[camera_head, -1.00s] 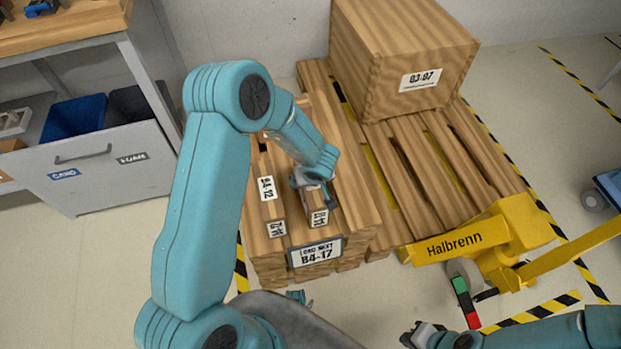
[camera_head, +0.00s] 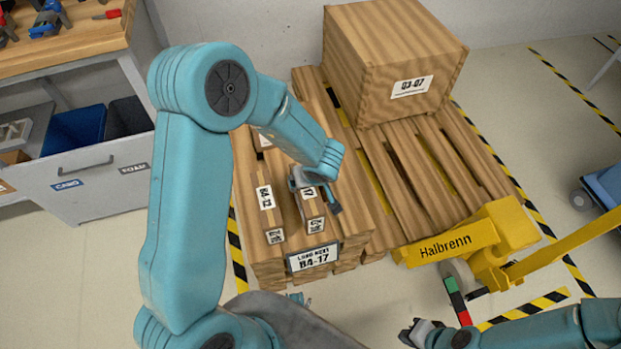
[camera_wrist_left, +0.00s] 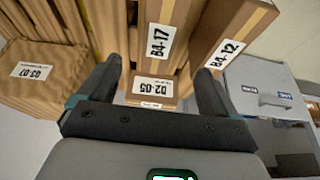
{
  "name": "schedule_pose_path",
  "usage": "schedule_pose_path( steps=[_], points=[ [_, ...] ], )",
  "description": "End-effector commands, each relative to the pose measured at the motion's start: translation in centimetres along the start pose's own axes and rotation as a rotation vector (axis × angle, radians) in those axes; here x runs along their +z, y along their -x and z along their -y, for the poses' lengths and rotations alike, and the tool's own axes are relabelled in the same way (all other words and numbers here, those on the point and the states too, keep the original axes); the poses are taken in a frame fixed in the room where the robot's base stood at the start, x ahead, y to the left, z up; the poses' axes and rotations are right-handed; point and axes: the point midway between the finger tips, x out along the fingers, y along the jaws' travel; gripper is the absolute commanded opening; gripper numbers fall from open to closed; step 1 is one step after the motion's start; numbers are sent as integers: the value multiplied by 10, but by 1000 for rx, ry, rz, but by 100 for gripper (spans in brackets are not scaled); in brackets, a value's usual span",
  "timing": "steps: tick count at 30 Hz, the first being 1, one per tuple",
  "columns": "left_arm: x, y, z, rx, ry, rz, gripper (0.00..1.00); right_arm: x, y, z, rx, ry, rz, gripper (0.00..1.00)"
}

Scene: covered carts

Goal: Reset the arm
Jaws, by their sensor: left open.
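My left gripper (camera_head: 318,188) is open above the wooden stack, over a narrow wooden box labelled B4-17 (camera_head: 311,207). In the left wrist view, its two dark fingers (camera_wrist_left: 158,70) are spread wide, with the B4-17 box (camera_wrist_left: 160,35) ahead between them and nothing gripped. A second narrow box labelled B4-12 (camera_head: 267,212) stands left of it; it also shows at right in the wrist view (camera_wrist_left: 224,52). My right gripper (camera_head: 410,334) is low at the bottom of the head view, holding no visible object; its jaw gap is unclear.
A large crate (camera_head: 385,65) sits on the slatted pallet (camera_head: 415,165) behind. A yellow pallet jack (camera_head: 455,235) stands at the right. A grey drawer cabinet (camera_head: 95,180) under a workbench (camera_head: 75,45) is at left.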

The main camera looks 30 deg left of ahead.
Motion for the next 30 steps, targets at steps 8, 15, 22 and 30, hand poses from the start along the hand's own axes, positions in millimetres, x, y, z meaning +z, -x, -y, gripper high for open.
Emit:
schedule_pose_path(
  steps=[8,15,22,30],
  points=[
    [0,-1,0,0,1,0,92,0,0,0,0,0,0,0],
    [-4,7,4,-11,4,8,92,0,12,4,0,0,0,0],
    [34,14,38,-37,-266,91,92,1,70,25,0,0,-1,0],
    [127,35,42,237,-600,256,92,2,103,37,0,0,0,0]
  ],
)
